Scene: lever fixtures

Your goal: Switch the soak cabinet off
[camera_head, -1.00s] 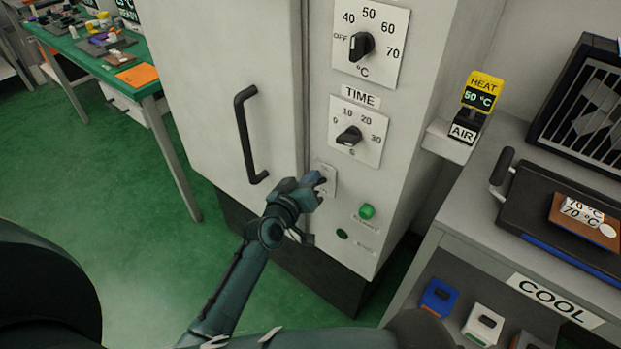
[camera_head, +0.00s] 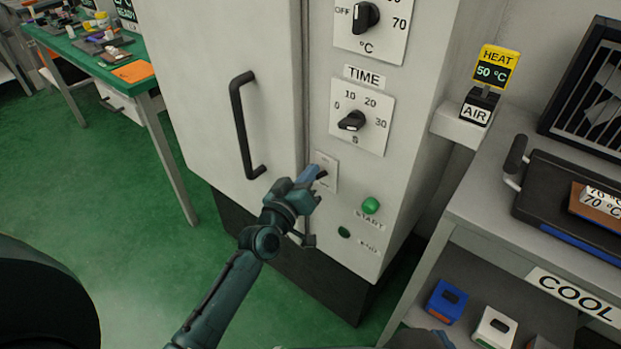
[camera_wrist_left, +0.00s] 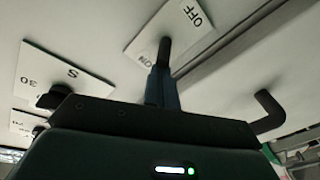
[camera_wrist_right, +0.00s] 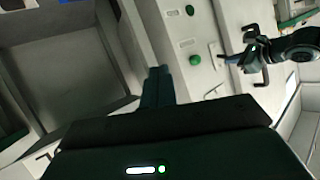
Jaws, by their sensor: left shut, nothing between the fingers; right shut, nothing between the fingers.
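The soak cabinet (camera_head: 225,95) is a tall pale cabinet with a black door handle. Its small switch plate (camera_head: 330,180) sits below the TIME dial. In the left wrist view the plate (camera_wrist_left: 190,22) reads OFF and ON, with a dark lever (camera_wrist_left: 165,48) standing out near the ON side. My left gripper (camera_head: 318,174) is shut and empty at the plate, partly hiding the lever in the head view. In the left wrist view its fingertips (camera_wrist_left: 160,72) are at the lever; contact is unclear. My right gripper (camera_wrist_right: 158,72) is shut and empty, apart from the switch.
The TIME dial (camera_head: 352,121) and temperature dial (camera_head: 366,18) are above the switch. A green START button (camera_head: 371,205) is lower right. A HEAT display (camera_head: 495,70) reads 50 °C. A COOL shelf (camera_head: 575,292) stands at right. Green floor is open at left.

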